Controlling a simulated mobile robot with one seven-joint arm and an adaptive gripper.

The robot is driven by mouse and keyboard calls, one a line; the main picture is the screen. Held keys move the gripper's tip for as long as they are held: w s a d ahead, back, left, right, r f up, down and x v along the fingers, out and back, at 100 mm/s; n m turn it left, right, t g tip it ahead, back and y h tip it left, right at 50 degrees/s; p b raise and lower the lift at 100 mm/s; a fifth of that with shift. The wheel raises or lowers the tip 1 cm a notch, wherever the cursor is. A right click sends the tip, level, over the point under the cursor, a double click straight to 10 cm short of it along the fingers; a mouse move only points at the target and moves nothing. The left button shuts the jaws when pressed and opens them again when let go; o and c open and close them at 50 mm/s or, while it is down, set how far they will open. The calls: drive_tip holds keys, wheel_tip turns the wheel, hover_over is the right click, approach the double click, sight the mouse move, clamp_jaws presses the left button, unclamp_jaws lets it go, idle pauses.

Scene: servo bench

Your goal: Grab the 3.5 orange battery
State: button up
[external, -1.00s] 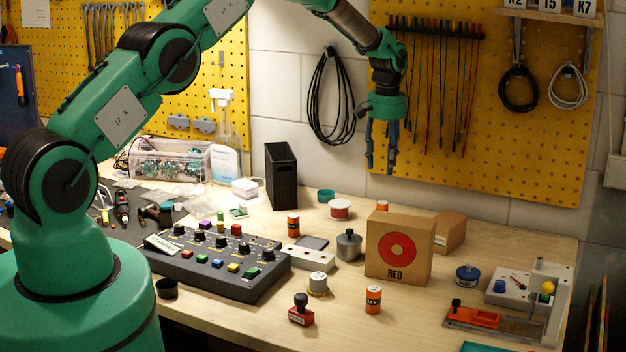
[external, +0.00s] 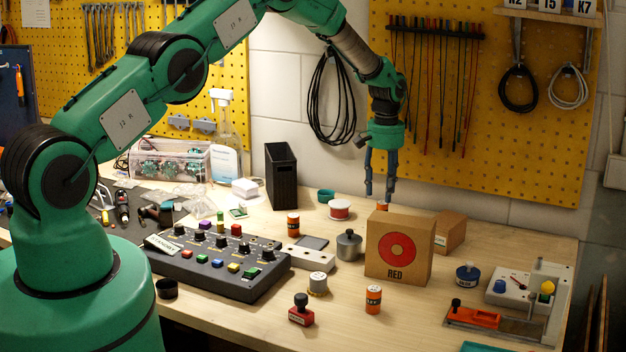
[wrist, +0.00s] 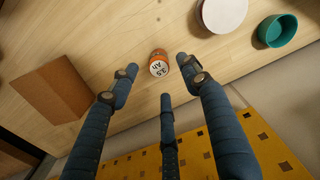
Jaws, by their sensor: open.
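An orange battery (wrist: 158,63) with a label reading like 3.5 Ah lies between and ahead of my fingertips in the wrist view. In the external view only its top (external: 382,206) shows behind the RED box. My gripper (external: 379,195) is open and empty, pointing down above that battery. In the wrist view its blue fingers (wrist: 158,75) are spread around the battery's place, apart from it. Two other orange batteries stand on the bench, one in the middle (external: 293,225) and one at the front (external: 373,300); I cannot read their labels.
The RED cardboard box (external: 399,270) stands in front of the battery, with a smaller box (external: 450,232) to the right. A red and white round tub (external: 340,209) and a teal cup (external: 326,196) stand to the left. A pegboard wall (external: 545,150) is behind.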

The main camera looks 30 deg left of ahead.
sight(383, 203)
drive_tip(key=shift+f+p, duration=0.5)
drive_tip(key=shift+f, duration=2.15)
drive_tip(key=shift+c, duration=0.5)
clamp_jaws()
